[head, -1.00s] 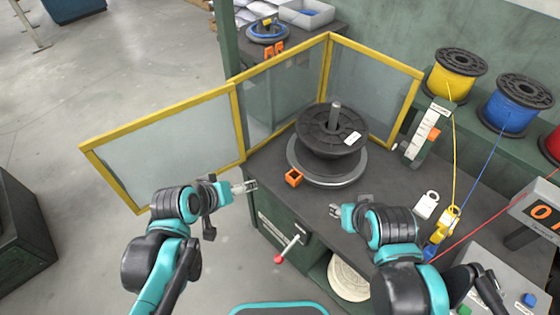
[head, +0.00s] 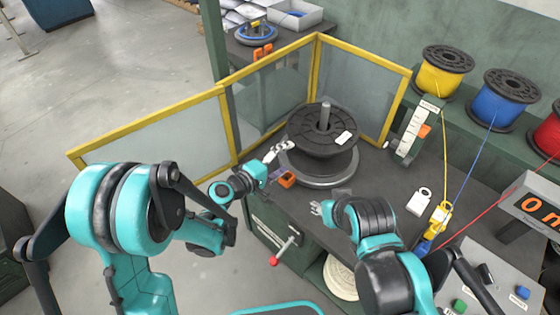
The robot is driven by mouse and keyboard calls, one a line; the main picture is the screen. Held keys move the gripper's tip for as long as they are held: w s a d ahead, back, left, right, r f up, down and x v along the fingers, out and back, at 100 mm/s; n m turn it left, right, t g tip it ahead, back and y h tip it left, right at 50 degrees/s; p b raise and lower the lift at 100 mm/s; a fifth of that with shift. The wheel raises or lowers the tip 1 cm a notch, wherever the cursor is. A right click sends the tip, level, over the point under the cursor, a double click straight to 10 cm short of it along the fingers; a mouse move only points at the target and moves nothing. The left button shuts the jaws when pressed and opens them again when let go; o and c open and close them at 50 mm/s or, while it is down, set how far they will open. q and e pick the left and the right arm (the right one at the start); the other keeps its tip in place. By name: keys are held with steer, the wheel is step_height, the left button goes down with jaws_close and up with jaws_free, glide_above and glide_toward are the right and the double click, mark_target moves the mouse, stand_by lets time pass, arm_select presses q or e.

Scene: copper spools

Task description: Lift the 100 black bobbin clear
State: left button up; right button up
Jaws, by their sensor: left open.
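The black bobbin (head: 306,130) stands upright on a round grey turntable (head: 330,182), with a metal spindle (head: 325,113) rising through its centre. A white label (head: 343,138) lies on its top flange. My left gripper (head: 284,149) is open at the left side of the bobbin, close to the gap between its flanges. I cannot tell whether it touches. My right gripper (head: 317,208) looks open and empty, above the front part of the bench, in front of the turntable. The bobbin's core and far side are mostly hidden.
Yellow-framed clear panels (head: 272,60) stand behind and left of the bobbin. An orange block (head: 287,179) sits by the turntable's front left. Yellow (head: 444,72), blue (head: 507,100) and red spools stand on the right shelf. A white gauge (head: 413,130) stands right of the bobbin.

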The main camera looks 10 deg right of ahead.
mark_target(299, 147)
arm_select(q)
steer(key=x, duration=0.2)
steer(key=r+p+x, duration=0.1)
steer(key=x, duration=0.2)
steer(key=r+x, duration=0.1)
steer(key=x, duration=0.2)
steer(key=shift+w+d+p, duration=0.15)
steer(key=shift+d+p, duration=0.05)
steer(key=shift+p, duration=0.15)
steer(key=c, duration=1.7)
jaws_close()
